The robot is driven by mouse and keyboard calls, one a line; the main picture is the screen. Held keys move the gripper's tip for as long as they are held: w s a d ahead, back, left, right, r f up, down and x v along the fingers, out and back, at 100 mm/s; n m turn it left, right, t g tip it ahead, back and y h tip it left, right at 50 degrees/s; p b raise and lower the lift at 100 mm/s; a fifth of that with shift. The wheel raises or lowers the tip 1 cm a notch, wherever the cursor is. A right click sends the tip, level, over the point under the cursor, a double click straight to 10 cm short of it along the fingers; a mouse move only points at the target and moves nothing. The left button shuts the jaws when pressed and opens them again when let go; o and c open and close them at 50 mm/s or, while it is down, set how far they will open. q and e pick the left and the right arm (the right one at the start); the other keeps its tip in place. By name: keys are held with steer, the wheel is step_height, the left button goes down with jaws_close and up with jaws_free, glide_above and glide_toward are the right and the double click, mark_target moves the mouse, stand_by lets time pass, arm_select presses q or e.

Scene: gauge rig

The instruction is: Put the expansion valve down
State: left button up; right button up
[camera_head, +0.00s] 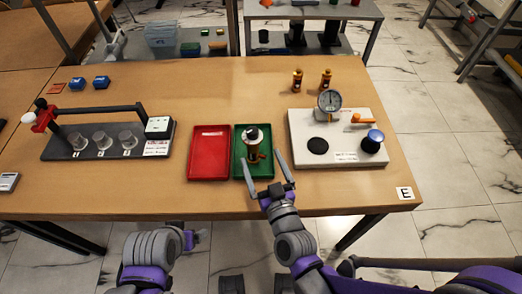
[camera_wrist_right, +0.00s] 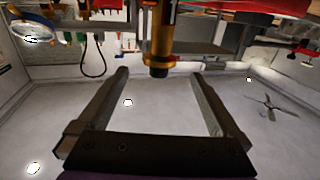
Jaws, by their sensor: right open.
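The expansion valve (camera_head: 253,139), with a dark and white top and a brass body, stands in the green tray (camera_head: 238,172) in the head view. My right gripper (camera_head: 262,154) is open at the tray's right front, its fingers spread near the valve. In the right wrist view a brass body with a dark end (camera_wrist_right: 158,50) shows between and beyond the open fingers of my right gripper (camera_wrist_right: 160,75), with a gap on both sides. My left arm is low in the head view; its gripper jaws (camera_head: 196,239) are too unclear to read.
A red tray (camera_head: 208,172) lies left of the green one. A white gauge rig (camera_head: 300,128) with a dial (camera_head: 329,100) stands close on the right. Two brass valves (camera_head: 297,80) (camera_head: 326,79) stand behind it. A dark rack (camera_head: 60,147) with clear cups is at left.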

steer(key=d+f+g, duration=0.1)
steer(key=s+d+f+g, duration=0.1)
steer(key=f+g, duration=0.1)
steer(key=shift+d+g, duration=0.25)
steer(key=shift+g, duration=0.05)
steer(key=s+d+f+g, duration=0.1)
steer(key=s+d+f+g+h, duration=0.1)
steer(key=d, duration=0.1)
steer(key=s+d+f+g+h, duration=0.1)
steer(key=d, duration=0.1)
steer(key=shift+s+f+m+g, duration=0.1)
steer(key=shift+s+m+g, duration=0.2)
steer(key=shift+s+g, duration=0.1)
steer(key=s+d+f+m+g+h, duration=0.2)
steer(key=s+d+g, duration=0.3)
steer(key=s+d, duration=0.3)
steer(key=shift+s+d+m+h, duration=0.15)
steer(key=shift+s+m+h, duration=0.25)
steer(key=shift+s, duration=0.75)
steer(key=shift+r, duration=0.15)
